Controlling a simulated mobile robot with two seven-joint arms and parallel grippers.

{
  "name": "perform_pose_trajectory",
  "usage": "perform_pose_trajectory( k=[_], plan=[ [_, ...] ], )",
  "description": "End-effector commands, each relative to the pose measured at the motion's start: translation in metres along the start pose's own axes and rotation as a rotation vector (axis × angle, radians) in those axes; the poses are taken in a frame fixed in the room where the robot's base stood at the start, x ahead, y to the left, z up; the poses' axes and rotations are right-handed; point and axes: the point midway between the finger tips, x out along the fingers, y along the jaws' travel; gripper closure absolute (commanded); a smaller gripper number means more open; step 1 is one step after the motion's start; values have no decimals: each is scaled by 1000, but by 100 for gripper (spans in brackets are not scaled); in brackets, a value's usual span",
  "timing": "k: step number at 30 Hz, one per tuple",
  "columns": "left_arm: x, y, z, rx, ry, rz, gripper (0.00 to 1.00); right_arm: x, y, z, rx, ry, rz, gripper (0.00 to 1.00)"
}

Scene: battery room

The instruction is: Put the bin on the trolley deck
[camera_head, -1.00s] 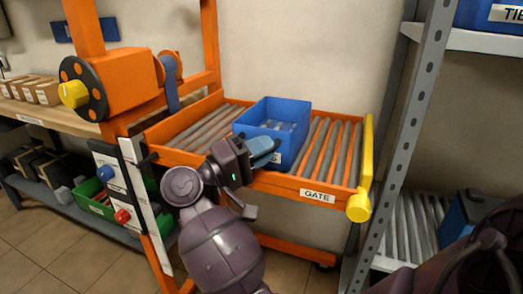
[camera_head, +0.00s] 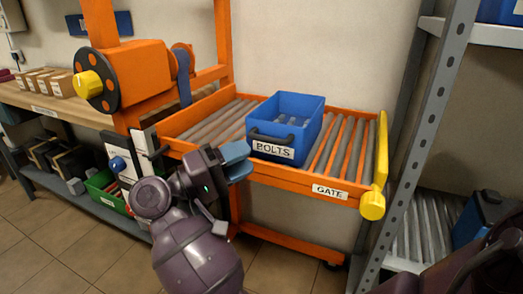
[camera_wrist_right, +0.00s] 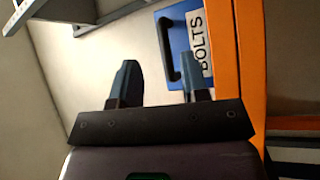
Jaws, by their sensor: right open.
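The blue bin (camera_head: 313,135) labelled BOLTS sits upright on the rollers of the orange trolley deck (camera_head: 351,196), near its middle. Its dark handle and label face the front edge. My right gripper (camera_head: 238,160) is open and empty, just in front and left of the bin, apart from it. In the right wrist view, the two blue-grey fingers of my right gripper (camera_wrist_right: 163,85) are spread with nothing between them. The handle side of the bin (camera_wrist_right: 179,40) shows beyond them, beside the orange deck rail. My left gripper is not in view.
A yellow gate (camera_head: 382,150) stands at the deck's right end, marked GATE. A grey shelving upright (camera_head: 425,130) is close to its right. An orange winch housing (camera_head: 135,75) with a yellow knob is at the left. A green crate (camera_head: 103,188) sits low at left.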

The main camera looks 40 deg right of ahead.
Motion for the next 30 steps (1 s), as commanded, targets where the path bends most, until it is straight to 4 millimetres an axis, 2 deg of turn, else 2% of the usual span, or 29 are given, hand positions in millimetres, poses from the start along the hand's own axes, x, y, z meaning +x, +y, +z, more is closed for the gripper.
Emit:
perform_pose_trajectory(
  k=[3, 9, 28, 30],
  plan=[
    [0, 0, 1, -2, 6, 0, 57, -21, -1, 0, -3, 2, 0, 59],
    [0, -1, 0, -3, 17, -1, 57, -40, -1, 0, -1, 0, 0, 59],
    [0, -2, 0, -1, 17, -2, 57, -44, 0, 0, 0, -1, 0, 59],
    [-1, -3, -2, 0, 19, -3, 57, -43, 5, -1, 7, -3, -2, 59]
  ],
)
